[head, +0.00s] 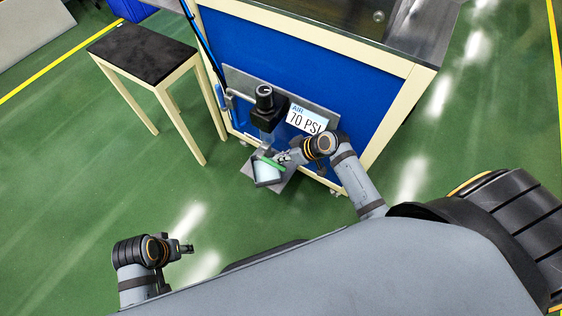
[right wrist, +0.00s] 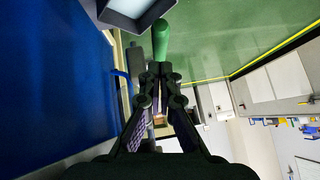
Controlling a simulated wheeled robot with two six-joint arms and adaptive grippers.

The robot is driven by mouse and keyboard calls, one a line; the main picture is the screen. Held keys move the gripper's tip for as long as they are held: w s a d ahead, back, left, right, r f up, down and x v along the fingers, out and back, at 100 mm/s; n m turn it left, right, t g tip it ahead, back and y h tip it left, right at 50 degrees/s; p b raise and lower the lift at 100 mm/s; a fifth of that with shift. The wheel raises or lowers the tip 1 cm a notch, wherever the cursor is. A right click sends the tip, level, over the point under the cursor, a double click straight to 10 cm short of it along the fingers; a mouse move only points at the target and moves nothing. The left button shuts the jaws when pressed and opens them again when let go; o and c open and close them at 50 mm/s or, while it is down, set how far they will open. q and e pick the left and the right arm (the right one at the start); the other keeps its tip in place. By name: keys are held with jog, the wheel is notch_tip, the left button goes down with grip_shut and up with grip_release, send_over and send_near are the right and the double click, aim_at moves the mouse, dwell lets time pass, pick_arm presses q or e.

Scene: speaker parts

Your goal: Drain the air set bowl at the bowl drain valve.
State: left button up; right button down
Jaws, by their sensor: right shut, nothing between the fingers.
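The air set (head: 265,103) hangs on the blue panel, with a black knob on top and a clear bowl (head: 267,136) below. A green handle (head: 272,163) shows under the bowl; I cannot tell for sure whether it belongs to the drain valve. It also shows in the right wrist view (right wrist: 160,38). My right gripper (head: 283,157) is shut and empty, with its tips close to the green handle; contact is unclear. In the right wrist view, the fingertips (right wrist: 160,70) meet just below the handle. My left gripper (head: 188,248) is away at the lower left, its jaws too small to judge.
A pale open container (head: 266,171) sits on a grey shelf (head: 284,181) under the bowl. A sign (head: 306,120) reads AIR 70 PSI. A black-topped side table (head: 142,52) stands left of the blue bench (head: 290,45). The green floor (head: 90,190) is largely clear.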

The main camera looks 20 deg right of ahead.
aim_at(281, 166)
pick_arm(q)
jog(key=shift+w+d+f, duration=0.1)
jog(key=shift+f, duration=0.35)
pick_arm(e)
jog(key=shift+s+a+f, duration=0.1)
jog(key=shift+f, duration=0.5)
jog(key=shift+s+f, duration=0.25)
jog(key=shift+f, duration=0.45)
pick_arm(q)
jog(key=shift+r, duration=0.15)
pick_arm(e)
jog(key=shift+s+f, duration=0.2)
jog(key=shift+f, duration=0.15)
jog(key=shift+w+d+r+p, duration=0.1)
jog(key=shift+d+r+p, duration=0.1)
jog(key=shift+r+p, duration=0.45)
pick_arm(q)
jog(key=s+a+f+p, duration=0.2)
jog(key=f+p, duration=0.1)
jog(key=f, duration=0.5)
jog(key=s+a+f+y+p, duration=0.1)
jog(key=s+a+f+p, duration=0.1)
jog(key=f, duration=0.7)
jog(key=shift+s+a+p, duration=0.25)
jog(key=shift+s+p, duration=0.2)
jog(key=shift+s, duration=0.2)
pick_arm(e)
jog(key=w+r+v, duration=0.1)
jog(key=v, duration=1.1)
